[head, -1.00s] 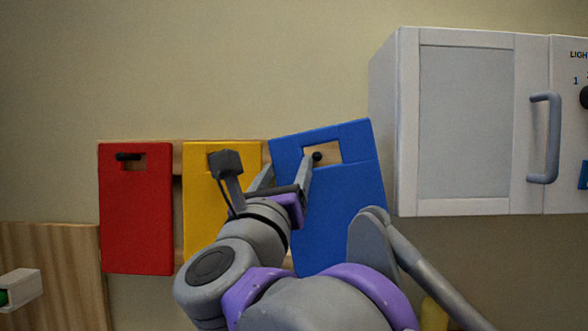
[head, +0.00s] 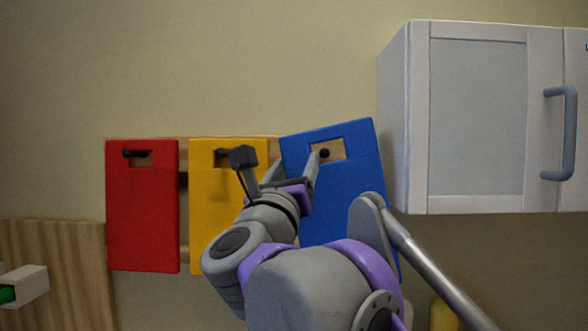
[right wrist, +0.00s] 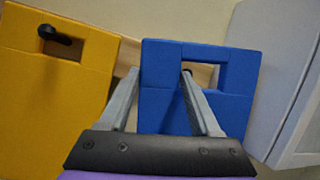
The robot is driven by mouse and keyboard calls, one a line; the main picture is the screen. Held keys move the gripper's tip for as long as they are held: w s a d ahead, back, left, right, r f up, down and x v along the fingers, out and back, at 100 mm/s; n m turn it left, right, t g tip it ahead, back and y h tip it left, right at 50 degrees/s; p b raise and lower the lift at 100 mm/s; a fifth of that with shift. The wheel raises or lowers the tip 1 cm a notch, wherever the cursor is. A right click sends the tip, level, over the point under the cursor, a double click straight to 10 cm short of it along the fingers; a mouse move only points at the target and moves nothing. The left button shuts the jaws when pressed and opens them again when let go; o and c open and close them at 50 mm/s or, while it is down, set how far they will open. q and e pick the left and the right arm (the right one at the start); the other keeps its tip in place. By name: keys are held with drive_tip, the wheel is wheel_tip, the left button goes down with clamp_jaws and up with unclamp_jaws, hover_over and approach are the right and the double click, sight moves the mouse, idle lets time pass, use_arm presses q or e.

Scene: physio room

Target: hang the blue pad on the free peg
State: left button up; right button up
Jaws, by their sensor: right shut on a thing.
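The blue pad (head: 350,195) is on the right in the head view, tilted, its top right corner higher. It also shows in the right wrist view (right wrist: 165,105). A dark free peg (head: 325,153) shows through its slot; whether the pad rests on it cannot be told. My right gripper (head: 296,162) is shut on the strip between the pad's left edge and slot. In the right wrist view, one finger of that gripper (right wrist: 160,72) is beside the left edge and the other reaches the slot. My right arm hides the pad's lower left. My left gripper is not in view.
A red pad (head: 142,215) and a yellow pad (head: 210,205) hang on dark pegs to the left, on a wooden rack (head: 184,215). A white cabinet (head: 470,120) stands close on the right. A wooden panel (head: 60,270) is at lower left.

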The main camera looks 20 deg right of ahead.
drive_tip(key=shift+w+d+f+b, duration=0.15)
drive_tip(key=shift+w+d, duration=0.3)
drive_tip(key=shift+w, duration=0.45)
drive_tip(key=shift+w+d+b, duration=0.15)
drive_tip(key=shift+w+d, duration=0.3)
drive_tip(key=shift+w, duration=0.5)
drive_tip(key=shift+w+d+f+b, duration=0.15)
drive_tip(key=shift+w+d, duration=0.3)
drive_tip(key=shift+w, duration=0.45)
drive_tip(key=shift+w+p, duration=0.15)
drive_tip(key=shift+p, duration=0.2)
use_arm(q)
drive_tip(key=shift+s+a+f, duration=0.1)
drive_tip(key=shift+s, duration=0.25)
use_arm(e)
drive_tip(key=shift+d+f, duration=0.1)
drive_tip(key=shift+f, duration=0.15)
drive_tip(key=shift+w+f, duration=0.1)
drive_tip(key=o, duration=1.2)
drive_tip(key=shift+w, duration=0.1)
drive_tip(key=o, duration=0.4)
drive_tip(key=shift+d, duration=0.1)
drive_tip(key=shift+c, duration=0.2)
